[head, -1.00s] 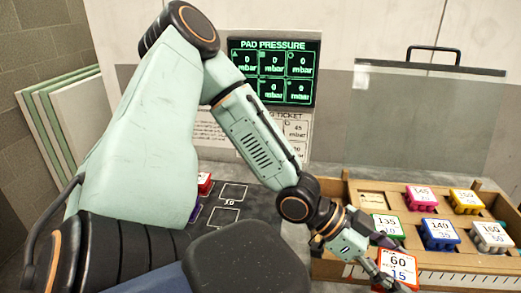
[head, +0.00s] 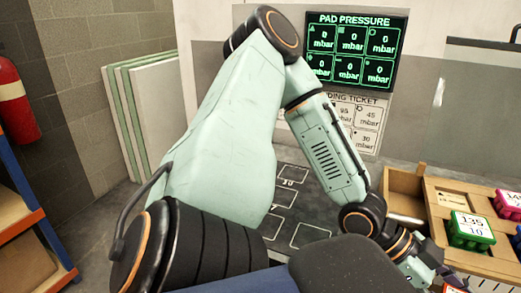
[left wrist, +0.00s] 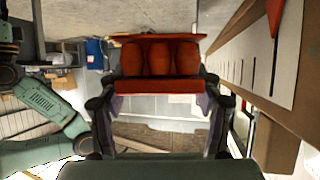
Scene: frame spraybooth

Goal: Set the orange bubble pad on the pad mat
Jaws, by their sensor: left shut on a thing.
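The orange bubble pad (left wrist: 160,58) fills the upper middle of the left wrist view, with rounded bubbles between two flat plates. My left gripper (left wrist: 157,98) is shut on it, with a finger at each side. In the head view, my left gripper (head: 447,280) is at the bottom right, in front of the pad crate, and the pad is mostly cut off by the picture's edge. The dark pad mat (head: 305,212), with white outlined squares, lies left of the gripper. My left arm hides part of the mat. My right gripper is not in view.
A cardboard crate (head: 405,186) with a green pad (head: 470,231) and other coloured pads stands at the right. The pressure screen (head: 352,48) and ticket (head: 352,118) are behind the mat. A blue-orange shelf (head: 22,215) and an extinguisher (head: 15,100) are at the left.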

